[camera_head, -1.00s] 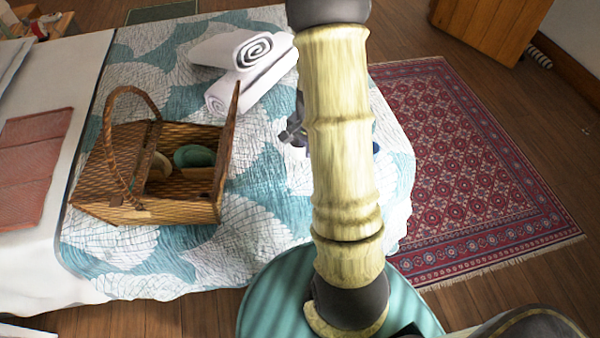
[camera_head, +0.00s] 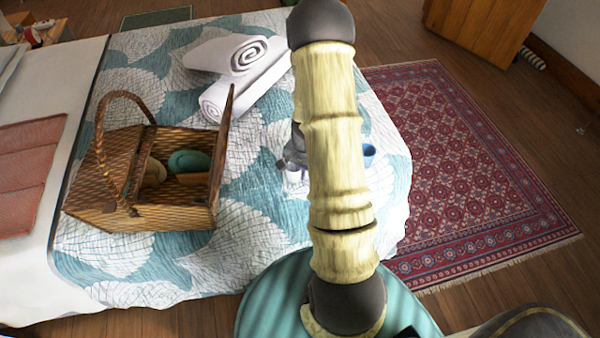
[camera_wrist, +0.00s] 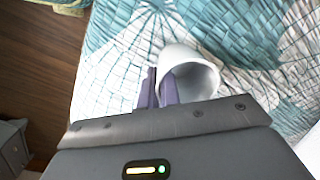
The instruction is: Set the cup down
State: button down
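A white cup (camera_wrist: 190,62) shows in the wrist view, its opening towards the camera. My gripper (camera_wrist: 158,80) has two purple fingers close together at the cup's left side, with the cup's wall apparently pinched between them. In the head view my gripper (camera_head: 291,158) is mostly behind my arm, over the right part of the patterned bedspread (camera_head: 130,270). A bit of white cup (camera_head: 293,178) shows just below it. Whether the cup's base touches the bedspread cannot be told.
A blue cup (camera_head: 369,155) shows partly behind my arm. An open wicker basket (camera_head: 150,217) holding dishes stands at left. Rolled white towels (camera_head: 228,55) lie behind. A red rug (camera_head: 460,150) lies on the floor at right. Bedspread is bare in front of the basket.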

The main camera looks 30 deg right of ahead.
jog(key=shift+d+f, duration=0.15)
jog(key=shift+s, duration=0.15)
jog(key=shift+f, duration=0.15)
jog(key=c, duration=1.6)
grip_release()
